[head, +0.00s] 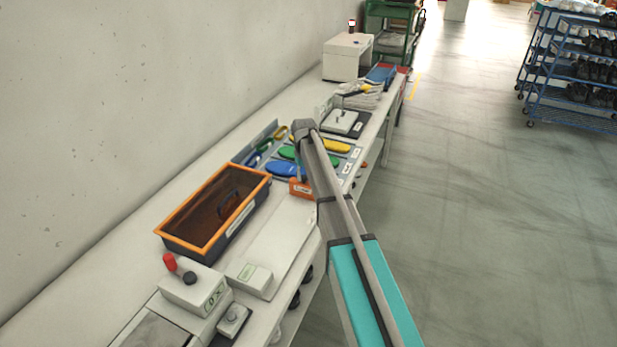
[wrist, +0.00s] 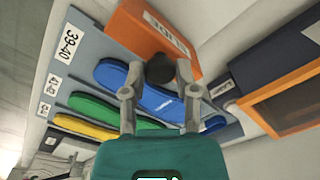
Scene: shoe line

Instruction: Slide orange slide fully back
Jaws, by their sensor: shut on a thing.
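The orange slide (head: 302,188) is a block with a printed label at the far end of a long pale plate (head: 285,232) on the bench. In the wrist view the orange slide (wrist: 140,34) fills the top middle, with a dark round knob (wrist: 161,68) on it. My gripper (wrist: 160,84) has one finger on each side of the knob and is shut on it. In the head view my gripper (head: 298,168) is over the slide, partly hidden by my arm. The exact finger contact is hard to see.
A blue insole (wrist: 106,76) lies beside the slide, with green and yellow ones in a labelled rack. A dark, orange-rimmed crate (head: 205,242) stands left of the plate. A small pale block (head: 254,276) is at the plate's near end. The plate's middle is clear.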

